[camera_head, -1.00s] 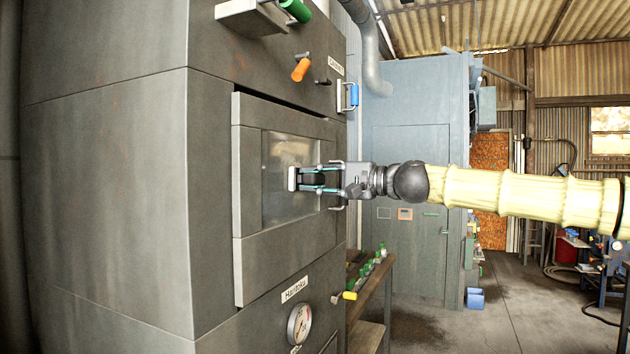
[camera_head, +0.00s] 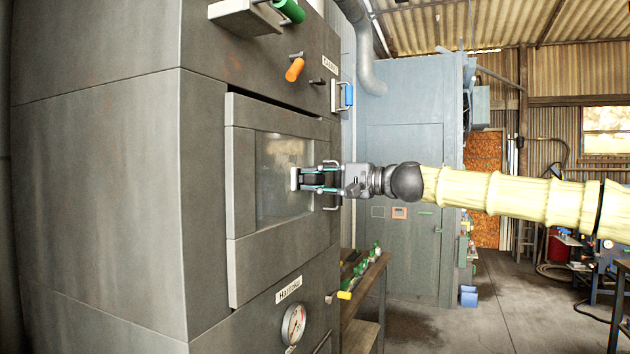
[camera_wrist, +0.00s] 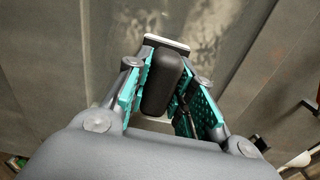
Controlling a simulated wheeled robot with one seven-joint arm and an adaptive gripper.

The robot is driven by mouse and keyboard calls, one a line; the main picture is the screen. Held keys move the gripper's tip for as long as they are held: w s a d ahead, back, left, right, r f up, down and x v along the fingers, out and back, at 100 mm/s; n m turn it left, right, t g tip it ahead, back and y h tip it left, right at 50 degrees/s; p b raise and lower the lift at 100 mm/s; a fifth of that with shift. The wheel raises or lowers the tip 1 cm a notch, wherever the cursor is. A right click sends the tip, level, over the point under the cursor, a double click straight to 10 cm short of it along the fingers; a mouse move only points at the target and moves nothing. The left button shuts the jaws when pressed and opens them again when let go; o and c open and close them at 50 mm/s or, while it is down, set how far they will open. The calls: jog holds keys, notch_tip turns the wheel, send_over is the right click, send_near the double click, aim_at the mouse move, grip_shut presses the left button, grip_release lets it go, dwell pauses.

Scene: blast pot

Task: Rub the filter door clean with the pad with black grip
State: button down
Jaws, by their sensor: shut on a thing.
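The filter door (camera_head: 240,185) is a grey framed door on the front of a large grey cabinet, with a recessed, smudged panel (camera_head: 285,165). My gripper (camera_head: 312,180) is shut on the pad's black grip (camera_wrist: 162,82). The pad (camera_head: 294,179) has a pale, thin plate at its front, turned toward the door's panel. In the head view the pad stands before the right part of the panel; I cannot tell if it touches. In the wrist view a pale smudged patch (camera_wrist: 215,22) shows beyond the pad. The pad's working face is hidden.
A door handle (camera_head: 331,200) stands just behind my gripper. An orange handle (camera_head: 295,69), a blue handle (camera_head: 349,95) and a green handle (camera_head: 289,10) stick out above. A gauge (camera_head: 293,325) sits below. A bench (camera_head: 362,305) with small items stands right of the cabinet.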

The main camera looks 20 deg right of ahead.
jog(key=shift+w+d, duration=0.8)
jog(key=shift+w, duration=0.1)
jog(key=shift+s+a+b, duration=0.4)
jog(key=shift+s+a, duration=0.65)
jog(key=shift+s, duration=0.15)
jog(key=shift+s+a+b, duration=0.45)
jog(key=shift+s+a, duration=0.7)
jog(key=shift+s+a+b, duration=0.45)
jog(key=shift+s+a, duration=0.7)
jog(key=shift+s, duration=0.15)
jog(key=shift+a, duration=0.1)
